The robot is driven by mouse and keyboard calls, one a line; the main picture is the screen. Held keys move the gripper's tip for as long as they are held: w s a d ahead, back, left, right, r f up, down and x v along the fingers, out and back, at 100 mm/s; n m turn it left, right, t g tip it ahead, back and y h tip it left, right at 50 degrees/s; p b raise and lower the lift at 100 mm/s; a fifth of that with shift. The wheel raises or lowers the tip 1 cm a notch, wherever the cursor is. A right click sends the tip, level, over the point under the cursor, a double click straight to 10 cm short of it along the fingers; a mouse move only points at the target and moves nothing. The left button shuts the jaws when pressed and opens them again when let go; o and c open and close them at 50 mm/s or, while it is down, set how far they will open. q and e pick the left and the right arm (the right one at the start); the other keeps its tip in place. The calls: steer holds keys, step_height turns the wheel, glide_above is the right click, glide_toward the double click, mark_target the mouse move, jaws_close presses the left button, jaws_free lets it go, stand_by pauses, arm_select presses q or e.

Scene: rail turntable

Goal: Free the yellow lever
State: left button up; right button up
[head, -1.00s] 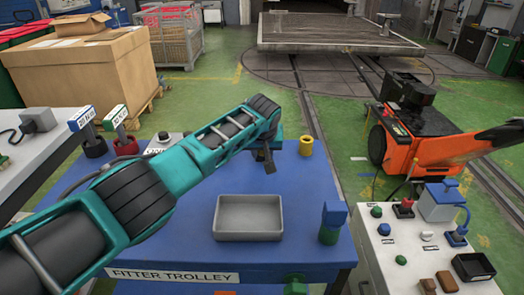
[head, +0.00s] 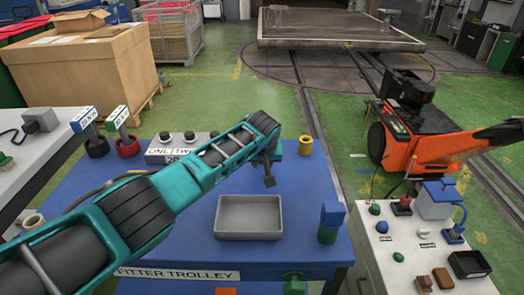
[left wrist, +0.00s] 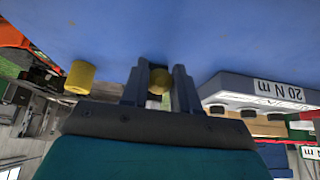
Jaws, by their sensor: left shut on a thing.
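My left gripper (head: 270,181) hangs low over the blue top of the fitter trolley (head: 180,223), behind the grey tray (head: 249,234). In the left wrist view my left gripper (left wrist: 160,84) is shut on a small yellow round-ended thing (left wrist: 159,82). I cannot tell whether that thing is the yellow lever; the head view does not show it clearly. A separate yellow cylinder (head: 305,146) stands on the trolley to the right of the gripper, apart from it. It also shows in the left wrist view (left wrist: 80,77). My right gripper is not in view.
A labelled box with dark knobs (head: 170,150) sits at the trolley's back left; my arm passes close in front. A blue and green block (head: 331,222) stands right of the tray. A control panel (head: 392,258) and an orange machine (head: 408,130) are at right.

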arm_select(q)
steer(key=shift+s+f, duration=0.15)
steer(key=shift+f, duration=0.15)
steer(key=shift+s+f, duration=0.2)
steer(key=shift+f, duration=0.6)
